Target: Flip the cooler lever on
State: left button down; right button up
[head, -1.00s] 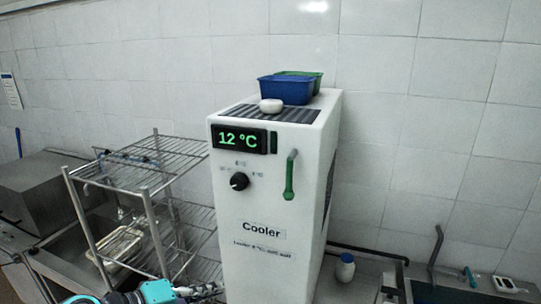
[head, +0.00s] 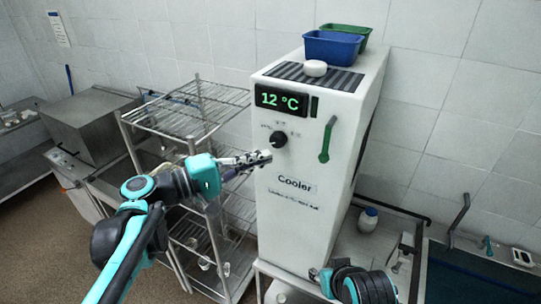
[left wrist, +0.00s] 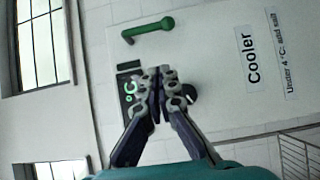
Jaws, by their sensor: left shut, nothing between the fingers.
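The cooler (head: 300,220) is a tall white box with a display reading 12 °C. Its green lever (head: 326,143) is on the front face, right of the display, its long part hanging down. The lever also shows near the top of the left wrist view (left wrist: 147,30). My left gripper (head: 262,157) is shut and empty in front of the cooler, just below the black knob (head: 279,140) and left of the lever. In the left wrist view its closed fingertips (left wrist: 156,76) partly cover the display and knob, apart from the lever. My right arm shows at the bottom edge; its fingers are unclear.
A wire rack (head: 190,110) stands left of the cooler, close to my left arm. Blue (head: 332,47) and green (head: 362,37) baskets and a white round object (head: 315,68) sit on top of the cooler.

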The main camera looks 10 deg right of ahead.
aim_at(328, 140)
pick_arm(q)
jog(key=w+d+p, duration=0.1)
jog(key=d+p, duration=0.1)
jog(key=d, duration=0.9)
jog(key=shift+w, duration=0.25)
jog(key=shift+s+f, duration=0.1)
jog(key=shift+d+n+b, duration=0.2)
jog(key=shift+n+b, duration=0.1)
jog(key=shift+b, duration=0.15)
